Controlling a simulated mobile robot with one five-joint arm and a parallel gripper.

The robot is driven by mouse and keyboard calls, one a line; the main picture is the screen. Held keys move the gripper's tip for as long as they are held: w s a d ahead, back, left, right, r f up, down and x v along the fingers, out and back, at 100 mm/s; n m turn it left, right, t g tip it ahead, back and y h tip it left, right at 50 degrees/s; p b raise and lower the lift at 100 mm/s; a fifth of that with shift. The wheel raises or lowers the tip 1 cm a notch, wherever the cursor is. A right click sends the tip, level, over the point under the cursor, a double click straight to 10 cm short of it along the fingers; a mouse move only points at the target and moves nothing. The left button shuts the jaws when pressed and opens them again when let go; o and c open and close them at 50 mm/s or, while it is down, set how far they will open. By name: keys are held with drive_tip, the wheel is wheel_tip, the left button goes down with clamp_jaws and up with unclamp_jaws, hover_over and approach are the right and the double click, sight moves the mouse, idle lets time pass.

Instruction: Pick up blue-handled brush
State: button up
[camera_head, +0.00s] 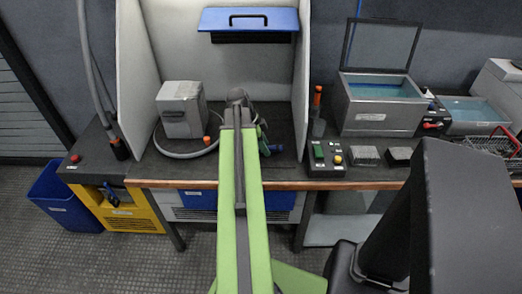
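My green arm reaches away from me over the workbench (283,172), into the bay between two grey side panels. My gripper (238,97) is at the far end of the arm, small and dark, and I cannot tell whether its fingers are open or shut.
A grey box (182,109) with a hose stands left of the arm. An orange-topped bottle (317,100), a button panel (327,155) and an open bath (381,105) stand to the right. A blue bin (65,196) is on the floor at left.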

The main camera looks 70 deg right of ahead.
clamp_jaws()
drive_tip(key=shift+r, duration=0.1)
idle(0.6)
wheel_tip(320, 180, up, 12)
drive_tip(key=p, duration=1.2)
